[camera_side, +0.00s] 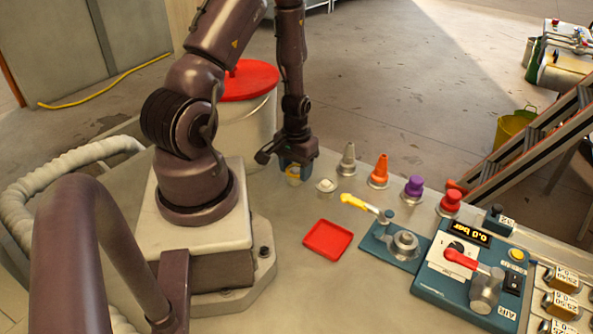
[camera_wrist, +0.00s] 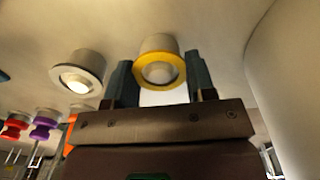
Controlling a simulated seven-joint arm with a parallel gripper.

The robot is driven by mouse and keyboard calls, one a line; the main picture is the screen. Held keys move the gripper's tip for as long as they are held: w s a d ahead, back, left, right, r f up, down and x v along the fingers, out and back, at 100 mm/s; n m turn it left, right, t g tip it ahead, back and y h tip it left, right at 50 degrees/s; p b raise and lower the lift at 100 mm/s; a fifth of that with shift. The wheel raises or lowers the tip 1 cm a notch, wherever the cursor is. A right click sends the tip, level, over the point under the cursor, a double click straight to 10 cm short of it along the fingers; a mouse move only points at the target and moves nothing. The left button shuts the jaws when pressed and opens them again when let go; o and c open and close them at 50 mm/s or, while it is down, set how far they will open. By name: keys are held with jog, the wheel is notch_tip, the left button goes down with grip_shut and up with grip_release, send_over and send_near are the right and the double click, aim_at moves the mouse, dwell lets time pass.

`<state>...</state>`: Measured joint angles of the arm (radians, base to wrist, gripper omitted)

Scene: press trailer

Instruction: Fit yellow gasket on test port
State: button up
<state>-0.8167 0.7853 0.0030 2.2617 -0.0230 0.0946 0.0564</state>
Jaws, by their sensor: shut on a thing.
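The yellow gasket (camera_wrist: 158,70) is a ring on the end of a pale round stub. My gripper (camera_wrist: 160,80) has one dark finger on each side of it, closed on it, in the wrist view. What looks like the test port, a round metal fitting (camera_side: 404,243), stands on a blue plate (camera_side: 378,243) at right, apart from my gripper. Its top looks bare.
A pale stub with a grey ring (camera_side: 326,185) stands close beside my gripper. Grey (camera_side: 347,160), orange (camera_side: 379,171), purple (camera_side: 413,188) and red (camera_side: 450,203) pieces line the far edge. A yellow-handled lever (camera_side: 360,204), red tray (camera_side: 327,239) and control box (camera_side: 465,280) stand nearer.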

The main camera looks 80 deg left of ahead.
jog(key=shift+r, duration=0.15)
dwell(0.3)
jog(key=shift+r, duration=2.1)
jog(key=shift+r, duration=0.25)
jog(key=w+d, duration=0.1)
jog(key=w, duration=0.1)
jog(key=w+d, duration=0.2)
jog(key=w, duration=0.1)
jog(key=w+d, duration=0.2)
jog(key=w, duration=0.1)
jog(key=shift+d+r, duration=0.2)
jog(key=w+d, duration=0.1)
jog(key=d, duration=0.1)
jog(key=w+d, duration=0.3)
jog(key=d, duration=0.1)
jog(key=shift+w+r, duration=0.25)
jog(key=shift+w, duration=0.15)
jog(key=r, duration=0.1)
send_over(407, 235)
jog(key=shift+a, duration=0.1)
jog(key=shift+d+f, duration=0.2)
jog(key=shift+f, duration=2.65)
